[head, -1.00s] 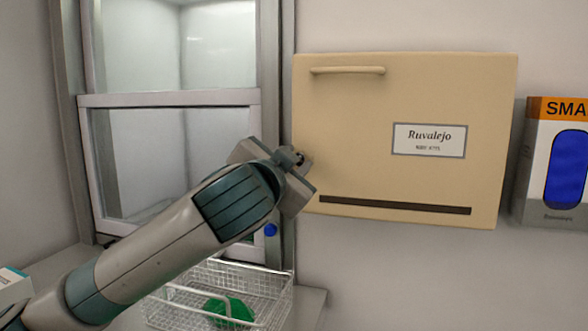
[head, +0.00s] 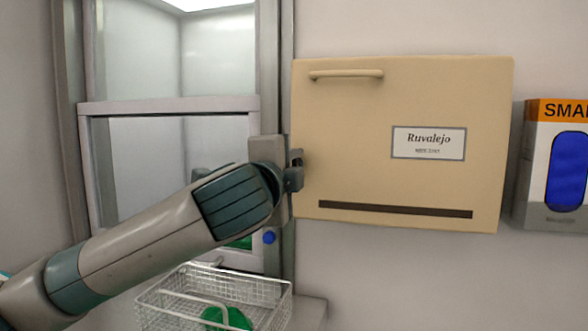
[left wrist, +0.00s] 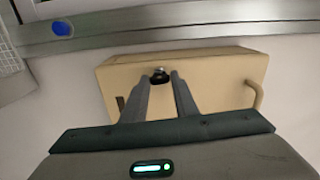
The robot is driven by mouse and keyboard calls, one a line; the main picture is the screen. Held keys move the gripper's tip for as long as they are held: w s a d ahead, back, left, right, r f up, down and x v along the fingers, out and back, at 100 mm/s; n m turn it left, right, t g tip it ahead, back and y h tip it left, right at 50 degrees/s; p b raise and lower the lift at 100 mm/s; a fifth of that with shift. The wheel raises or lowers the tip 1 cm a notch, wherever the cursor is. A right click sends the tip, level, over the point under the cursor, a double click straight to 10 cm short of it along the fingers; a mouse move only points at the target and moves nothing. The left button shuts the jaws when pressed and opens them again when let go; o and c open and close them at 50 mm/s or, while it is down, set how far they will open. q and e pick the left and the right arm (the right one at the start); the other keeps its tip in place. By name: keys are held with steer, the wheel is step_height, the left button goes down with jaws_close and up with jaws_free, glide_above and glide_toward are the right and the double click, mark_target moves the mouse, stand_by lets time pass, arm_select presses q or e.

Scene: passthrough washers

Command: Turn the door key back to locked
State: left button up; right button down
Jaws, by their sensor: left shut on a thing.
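The beige cabinet (head: 400,105) labelled "Ruvalejo" hangs on the wall with its front closed. My left gripper (head: 296,170) is at the cabinet's left side, near mid-height. In the left wrist view, my left gripper's two fingers (left wrist: 162,88) reach the side of the cabinet (left wrist: 225,75) and are shut on a small dark key (left wrist: 160,76). The fingers hide much of the key, so how far it is turned is hard to tell. In the head view the key is hidden by the gripper. My right gripper is not in view.
A washer with a glass sliding door (head: 170,105) stands left of the cabinet. A blue button (head: 269,237) is on its frame. Below is a wire basket (head: 172,297) with a green thing (head: 228,319) in it. A box (head: 545,170) marked "SMA" is at the right.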

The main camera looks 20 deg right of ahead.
arm_select(q)
steer(key=shift+m, duration=0.4)
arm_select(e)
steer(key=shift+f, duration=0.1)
arm_select(q)
steer(key=o, duration=1.1)
steer(key=shift+c, duration=0.2)
steer(key=shift+s, duration=0.15)
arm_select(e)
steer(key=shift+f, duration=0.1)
arm_select(q)
steer(key=shift+s+a+f+b, duration=0.1)
steer(key=shift+s+a+b, duration=0.3)
steer(key=shift+s+b, duration=0.2)
steer(key=b+v, duration=0.5)
steer(key=v, duration=1)
steer(key=shift+s+a, duration=0.25)
steer(key=shift+a, duration=0.05)
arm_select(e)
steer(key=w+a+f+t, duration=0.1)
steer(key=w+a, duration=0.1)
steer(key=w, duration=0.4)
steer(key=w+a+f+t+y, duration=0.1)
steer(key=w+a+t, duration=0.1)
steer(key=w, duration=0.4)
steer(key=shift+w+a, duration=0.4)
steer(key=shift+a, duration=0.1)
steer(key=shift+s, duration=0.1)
